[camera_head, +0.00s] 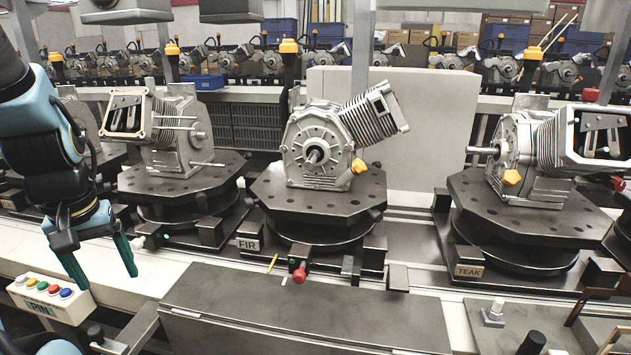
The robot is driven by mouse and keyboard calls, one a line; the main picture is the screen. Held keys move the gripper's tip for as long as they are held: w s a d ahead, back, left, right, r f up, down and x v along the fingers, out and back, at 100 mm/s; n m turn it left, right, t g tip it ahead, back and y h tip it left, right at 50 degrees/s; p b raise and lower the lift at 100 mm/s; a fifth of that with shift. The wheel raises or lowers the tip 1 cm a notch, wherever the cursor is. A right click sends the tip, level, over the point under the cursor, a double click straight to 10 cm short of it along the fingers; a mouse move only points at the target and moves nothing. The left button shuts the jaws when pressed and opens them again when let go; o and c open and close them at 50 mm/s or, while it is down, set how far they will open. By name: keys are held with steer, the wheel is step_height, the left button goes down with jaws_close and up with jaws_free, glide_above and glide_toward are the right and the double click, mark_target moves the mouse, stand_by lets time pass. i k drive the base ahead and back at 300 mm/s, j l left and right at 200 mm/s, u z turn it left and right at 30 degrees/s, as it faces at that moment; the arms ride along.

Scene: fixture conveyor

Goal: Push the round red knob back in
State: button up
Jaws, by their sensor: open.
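A round red knob (299,274) sits low on the front of the middle fixture (316,205), right of its "FIR" label (248,244). How far it sticks out is hard to tell from here. Another red knob (617,184) shows at the right edge, beside the right fixture labelled "TEAK" (469,271). My gripper (108,281) hangs at the left with its two green fingers apart, pointing down and empty. It is well left of the middle fixture's red knob and touches nothing that I can see.
A box with several coloured buttons, marked "PIN" (50,299), stands below left of my gripper. A grey metal cover (300,315) lies in front of the middle fixture. Grey engine castings (318,150) stand on the round fixtures. A red piece (591,95) shows at the upper right.

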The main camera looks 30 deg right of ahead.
mark_target(298, 275)
steer(key=z, duration=1.05)
